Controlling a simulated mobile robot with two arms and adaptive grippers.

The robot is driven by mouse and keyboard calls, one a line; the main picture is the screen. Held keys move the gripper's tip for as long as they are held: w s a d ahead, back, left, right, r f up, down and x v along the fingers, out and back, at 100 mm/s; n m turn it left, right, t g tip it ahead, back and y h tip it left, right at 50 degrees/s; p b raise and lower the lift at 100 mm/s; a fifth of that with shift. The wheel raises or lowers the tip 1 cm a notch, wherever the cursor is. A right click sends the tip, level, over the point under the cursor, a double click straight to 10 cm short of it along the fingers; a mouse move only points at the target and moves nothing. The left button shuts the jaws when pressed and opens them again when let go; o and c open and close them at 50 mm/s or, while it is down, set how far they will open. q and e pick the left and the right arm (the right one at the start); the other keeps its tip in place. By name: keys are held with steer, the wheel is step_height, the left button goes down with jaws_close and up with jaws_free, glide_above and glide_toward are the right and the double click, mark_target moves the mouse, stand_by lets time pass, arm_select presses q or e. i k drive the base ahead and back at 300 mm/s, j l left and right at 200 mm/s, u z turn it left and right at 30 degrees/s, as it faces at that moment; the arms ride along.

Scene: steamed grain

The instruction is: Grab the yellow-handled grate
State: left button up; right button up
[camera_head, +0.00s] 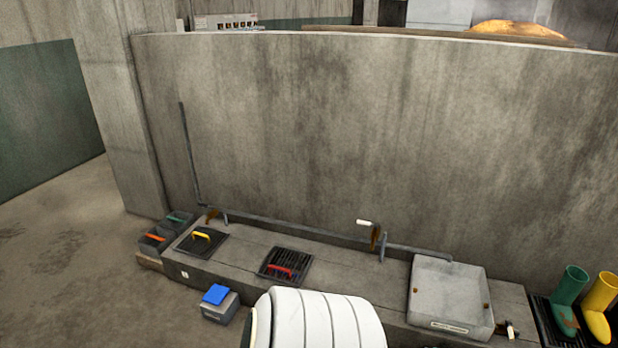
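The yellow-handled grate (203,244) is a dark flat square with a yellow handle (202,236) on top. It lies on the left part of a low concrete ledge at the foot of the wall. A second dark grate with a red handle (281,271) lies on the ledge to its right, with slats showing. Neither of my grippers shows in the head view. A white rounded, segmented shape covers the bottom middle and hides part of the ledge's front.
A grey box with a blue top (215,300) stands on the floor before the ledge. Bins with orange and green handles (162,234) stand at its left end. A pipe (290,229) runs behind the grates. A concrete basin (449,293) and boots (583,303) are right. Left floor is open.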

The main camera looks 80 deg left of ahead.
mark_target(193, 233)
steer(key=u, duration=3.6)
steer(key=z, duration=0.35)
steer(key=i+j+z, duration=0.9)
steer(key=k+l, duration=0.1)
